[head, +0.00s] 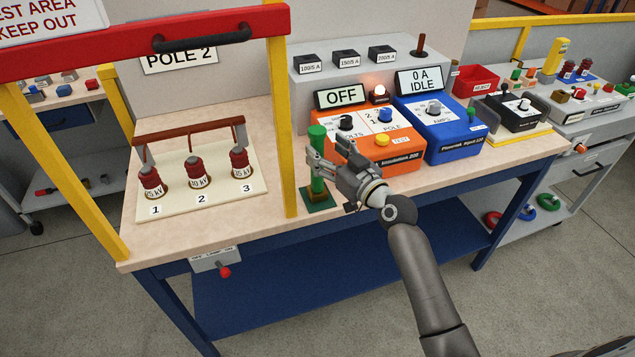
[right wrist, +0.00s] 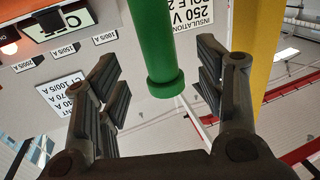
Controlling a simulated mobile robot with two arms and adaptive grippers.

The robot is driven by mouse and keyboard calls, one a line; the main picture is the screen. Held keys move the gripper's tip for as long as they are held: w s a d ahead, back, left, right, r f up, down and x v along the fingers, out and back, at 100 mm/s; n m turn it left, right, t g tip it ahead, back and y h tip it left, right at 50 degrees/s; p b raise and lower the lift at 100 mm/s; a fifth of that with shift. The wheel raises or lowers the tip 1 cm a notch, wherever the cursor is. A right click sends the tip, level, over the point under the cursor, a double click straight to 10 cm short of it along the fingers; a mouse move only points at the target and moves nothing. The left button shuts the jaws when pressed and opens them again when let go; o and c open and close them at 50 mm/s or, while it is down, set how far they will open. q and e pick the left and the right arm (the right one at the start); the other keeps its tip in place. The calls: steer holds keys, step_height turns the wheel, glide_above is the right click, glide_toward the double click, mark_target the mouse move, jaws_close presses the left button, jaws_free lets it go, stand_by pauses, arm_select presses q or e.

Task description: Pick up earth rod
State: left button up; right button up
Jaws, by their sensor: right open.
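The earth rod (head: 317,147) is a green rod with a thicker collared top. It stands upright in a dark green base (head: 320,197) at the bench's front edge, right of the yellow post. My right gripper (head: 326,154) is open and empty close to the rod's upper part, coming from the right. In the head view one finger overlaps the rod. In the right wrist view the green rod (right wrist: 158,40) shows between the open fingers of the gripper (right wrist: 160,75), with gaps on both sides. How deep it sits between them is hard to tell. My left gripper is out of view.
An orange insulation tester (head: 390,155) and a blue unit (head: 445,130) stand behind and right of the gripper. A yellow post (head: 281,130) and red barrier bar (head: 130,50) are close left. A pale board (head: 255,190) holds three red bushings.

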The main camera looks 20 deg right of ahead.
mark_target(322, 146)
steer(key=shift+p+x, duration=0.5)
steer(key=shift+x, duration=1.7)
steer(key=shift+f, duration=0.1)
steer(key=shift+c, duration=0.2)
jaws_close()
